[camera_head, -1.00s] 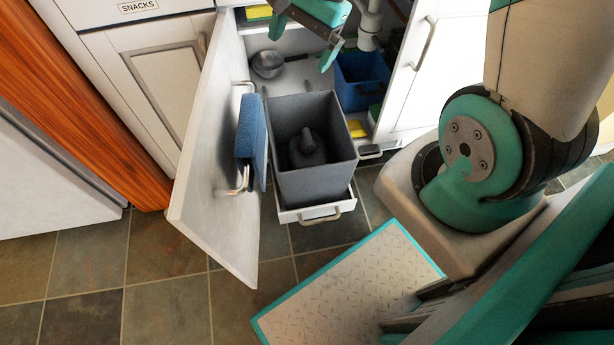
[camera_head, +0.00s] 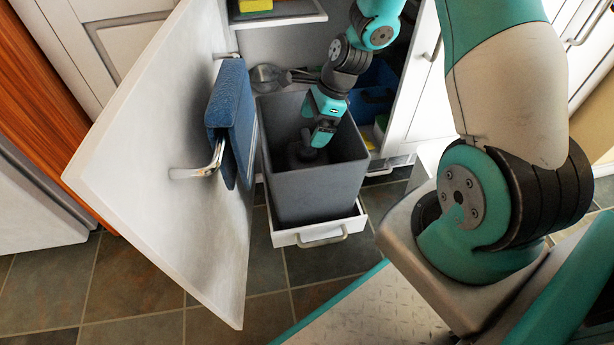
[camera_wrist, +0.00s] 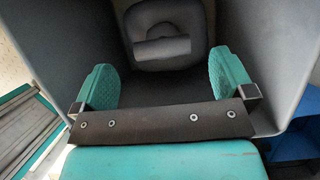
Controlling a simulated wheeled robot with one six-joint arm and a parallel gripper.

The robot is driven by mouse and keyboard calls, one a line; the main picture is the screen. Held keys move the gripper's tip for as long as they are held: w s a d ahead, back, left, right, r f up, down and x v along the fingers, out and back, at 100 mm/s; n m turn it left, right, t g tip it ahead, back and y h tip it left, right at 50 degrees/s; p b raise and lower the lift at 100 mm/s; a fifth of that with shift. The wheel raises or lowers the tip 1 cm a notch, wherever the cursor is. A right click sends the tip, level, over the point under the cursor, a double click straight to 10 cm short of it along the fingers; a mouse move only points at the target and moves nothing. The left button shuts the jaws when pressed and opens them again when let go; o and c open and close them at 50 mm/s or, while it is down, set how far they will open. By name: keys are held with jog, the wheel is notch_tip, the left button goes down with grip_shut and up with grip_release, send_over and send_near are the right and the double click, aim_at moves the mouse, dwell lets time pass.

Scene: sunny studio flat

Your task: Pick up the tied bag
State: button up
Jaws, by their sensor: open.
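The tied bag (camera_wrist: 166,22) is dark grey and sits down inside the grey bin. Its knotted top (camera_wrist: 162,47) shows as a short roll in the wrist view. In the head view the bag (camera_head: 304,157) is mostly hidden by my gripper and the bin's walls. My gripper (camera_head: 320,137) reaches down into the mouth of the bin, at the bag's top. In the wrist view the gripper's two teal fingers (camera_wrist: 165,85) are spread apart with nothing between them. The bag's knot lies ahead of them, between their lines.
The grey bin (camera_head: 318,190) stands on a white pull-out drawer (camera_head: 322,231). An open cabinet door (camera_head: 170,150) with a blue towel (camera_head: 232,120) is close on the left. A blue bin (camera_head: 376,88) stands behind right. A shelf edge (camera_head: 280,19) is above.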

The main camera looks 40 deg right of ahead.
aim_at(309, 136)
jog(key=shift+b+x, duration=0.35)
jog(key=shift+x, duration=0.85)
jog(key=b+x, duration=0.4)
jog(key=x, duration=0.1)
jog(key=shift+d+f, duration=0.15)
jog(key=shift+d, duration=0.1)
jog(key=c, duration=1.4)
jog(key=shift+c, duration=0.6)
jog(key=shift+r, duration=0.3)
